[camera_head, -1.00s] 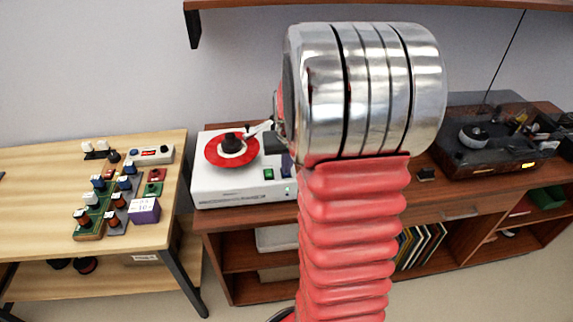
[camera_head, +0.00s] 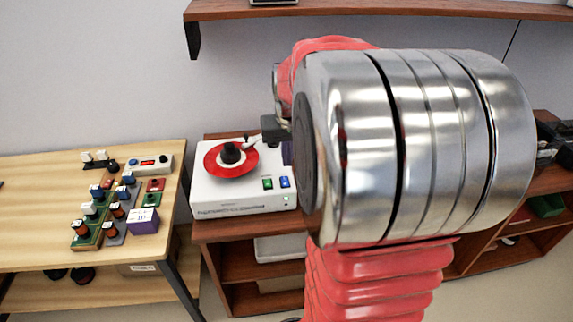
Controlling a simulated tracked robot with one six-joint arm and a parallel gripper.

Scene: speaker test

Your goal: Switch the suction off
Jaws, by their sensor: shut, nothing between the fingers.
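The white suction machine (camera_head: 215,195) stands on the brown cabinet, with a red disc (camera_head: 214,162) and a black centre knob on top. A green switch (camera_head: 267,183) and a blue switch (camera_head: 284,182) sit side by side at its front right corner; both show. Their exact rocker position is too small to tell. My gripper (camera_head: 287,153) is seen only in part, just above and behind the blue switch and apart from it. It is shut and empty. My large silver arm joint hides the rest of it and the machine's right edge.
A wooden table (camera_head: 40,215) at left carries several small knobbed boxes and a purple box (camera_head: 143,220). A wall shelf (camera_head: 350,10) runs above. A dark device (camera_head: 550,140) on the cabinet at right is mostly hidden by my arm.

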